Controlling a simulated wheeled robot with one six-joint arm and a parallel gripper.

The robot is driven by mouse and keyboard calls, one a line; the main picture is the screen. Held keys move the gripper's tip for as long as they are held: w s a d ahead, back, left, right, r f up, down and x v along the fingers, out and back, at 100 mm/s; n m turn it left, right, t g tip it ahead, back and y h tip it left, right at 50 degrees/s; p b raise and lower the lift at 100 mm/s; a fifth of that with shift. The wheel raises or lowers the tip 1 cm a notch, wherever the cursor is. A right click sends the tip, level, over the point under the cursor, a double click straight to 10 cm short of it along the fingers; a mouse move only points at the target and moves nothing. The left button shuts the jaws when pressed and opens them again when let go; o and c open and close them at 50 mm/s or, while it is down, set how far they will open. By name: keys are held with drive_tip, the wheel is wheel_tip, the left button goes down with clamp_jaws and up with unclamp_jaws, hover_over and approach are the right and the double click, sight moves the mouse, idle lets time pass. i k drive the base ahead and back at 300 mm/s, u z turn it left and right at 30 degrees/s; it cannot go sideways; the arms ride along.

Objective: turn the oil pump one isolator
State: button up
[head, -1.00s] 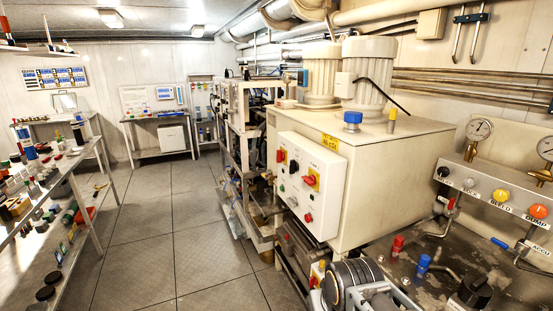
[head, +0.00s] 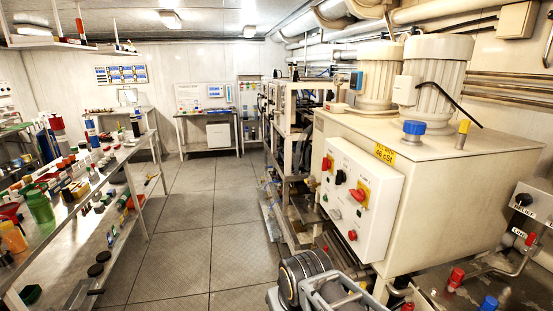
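A white control box (head: 372,224) is on the front of the cream oil tank unit (head: 450,190). It carries two red rotary handles on yellow plates, a left one (head: 327,164) and a larger right one (head: 360,196). These look like isolators; their lettering is too small to read, so I cannot tell which is pump one. A black knob (head: 341,177) sits between them. Small red buttons are lower on the box. Part of my arm, with black ringed joints and grey links, shows at the bottom centre, below the box. I cannot make out gripper fingers, and nothing visibly touches the handles.
Two motors (head: 438,70) and a blue cap (head: 413,130) stand on the tank. A cluttered bench (head: 130,166) runs along the left. The tiled floor (head: 205,225) between is clear. Red (head: 456,279) and blue (head: 489,303) fittings are at lower right.

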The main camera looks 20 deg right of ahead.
sight(326, 164)
drive_tip(key=u, duration=0.3)
drive_tip(key=i, duration=1.2)
drive_tip(key=z, duration=0.45)
